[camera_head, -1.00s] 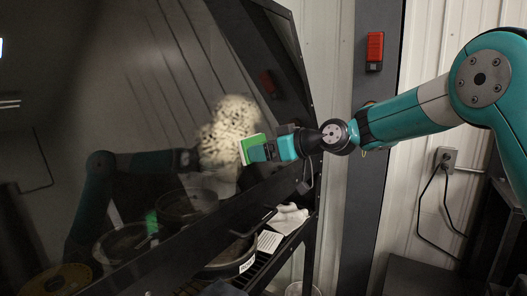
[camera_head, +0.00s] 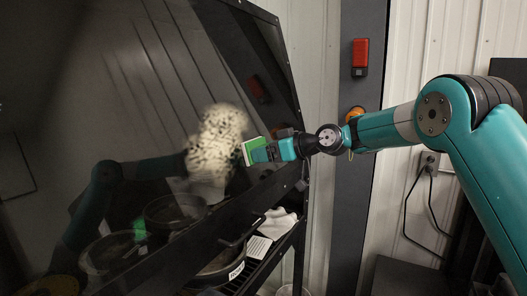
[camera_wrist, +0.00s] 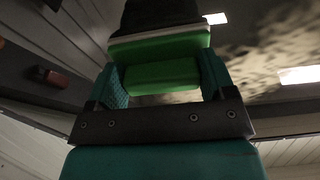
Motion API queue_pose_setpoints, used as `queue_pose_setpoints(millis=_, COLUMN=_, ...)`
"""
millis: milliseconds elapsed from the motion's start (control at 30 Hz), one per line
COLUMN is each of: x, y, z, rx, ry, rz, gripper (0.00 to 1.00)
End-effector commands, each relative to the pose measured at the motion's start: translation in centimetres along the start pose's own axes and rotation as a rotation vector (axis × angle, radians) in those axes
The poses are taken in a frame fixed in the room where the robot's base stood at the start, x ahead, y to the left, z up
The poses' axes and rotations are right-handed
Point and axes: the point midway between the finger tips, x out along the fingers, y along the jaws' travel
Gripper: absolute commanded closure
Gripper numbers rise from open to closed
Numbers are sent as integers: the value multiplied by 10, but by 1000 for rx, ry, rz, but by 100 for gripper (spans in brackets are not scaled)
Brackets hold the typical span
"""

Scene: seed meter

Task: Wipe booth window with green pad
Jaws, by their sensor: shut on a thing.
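My gripper (camera_head: 262,152) is shut on the green pad (camera_head: 248,152), which has a pale edge. The pad is at or very near the dark, slanted booth window (camera_head: 120,70); I cannot tell if it touches. A speckled, whitish dirty patch (camera_head: 216,140) lies on the window just left of the pad. In the wrist view the green pad (camera_wrist: 162,76) sits between the two fingers, and the speckled patch (camera_wrist: 270,45) shows blurred at upper right. The glass reflects my arm.
Below the window a shelf holds a dark pan (camera_head: 218,266), a white cloth (camera_head: 277,222) and a white card (camera_head: 258,247). A red box (camera_head: 360,57) is on the dark post (camera_head: 352,200) at right. A cable hangs from a wall outlet (camera_head: 430,160).

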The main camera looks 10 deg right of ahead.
Motion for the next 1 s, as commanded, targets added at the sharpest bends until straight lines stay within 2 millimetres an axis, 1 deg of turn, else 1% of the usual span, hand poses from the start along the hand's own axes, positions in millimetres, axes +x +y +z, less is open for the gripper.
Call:
queue_pose_setpoints(millis=100, x=0, y=5, z=0, rx=0, ry=0, rz=1, gripper=50)
queue_pose_setpoints(millis=233, x=0, y=6, z=-3, rx=-1, ry=0, rz=0, gripper=50)
queue_pose_setpoints(millis=500, x=2, y=4, z=-26, rx=-3, ry=1, rz=-2, gripper=50)
queue_pose_setpoints(millis=633, x=4, y=3, z=-28, rx=-1, ry=1, rz=-3, gripper=50)
queue_pose_setpoints(millis=767, x=6, y=-4, z=-24, rx=-3, ry=1, rz=-4, gripper=50)
queue_pose_setpoints(millis=1000, x=4, y=-27, z=-24, rx=-3, ry=1, rz=-6, gripper=50)
